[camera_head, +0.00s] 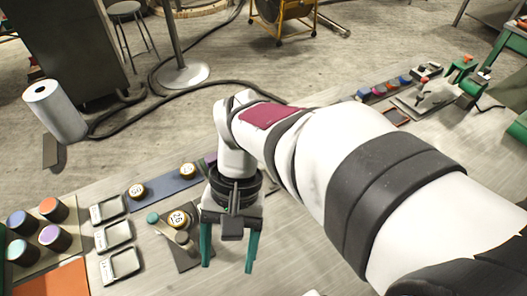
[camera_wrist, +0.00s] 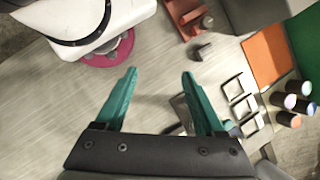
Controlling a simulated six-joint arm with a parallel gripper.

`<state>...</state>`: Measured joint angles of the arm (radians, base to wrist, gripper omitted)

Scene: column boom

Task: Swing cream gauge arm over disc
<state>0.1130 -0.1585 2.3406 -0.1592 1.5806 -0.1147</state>
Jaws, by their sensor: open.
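A dark base plate (camera_head: 186,256) lies on the bench left of my gripper. On it stand a round disc marked 26 (camera_head: 179,218), a teal knob (camera_head: 153,217) and a cream-olive rounded piece (camera_head: 182,237), which seems to be part of the gauge arm. The cream piece is close in front of the disc; I cannot tell whether it overlaps it. My gripper (camera_head: 228,268) points down with teal fingers open and empty, right of the plate. In the wrist view the open fingers (camera_wrist: 160,73) show bare bench between their tips; the gauge is mostly hidden behind the right finger.
A blue strip (camera_head: 163,186) with dark-rimmed discs lies behind the plate. Several grey frames (camera_head: 113,235), coloured-top cylinders (camera_head: 52,208) and an orange mat (camera_head: 60,279) are at left. A red fixture (camera_wrist: 186,16) shows in the wrist view. Bench right of my gripper is partly clear.

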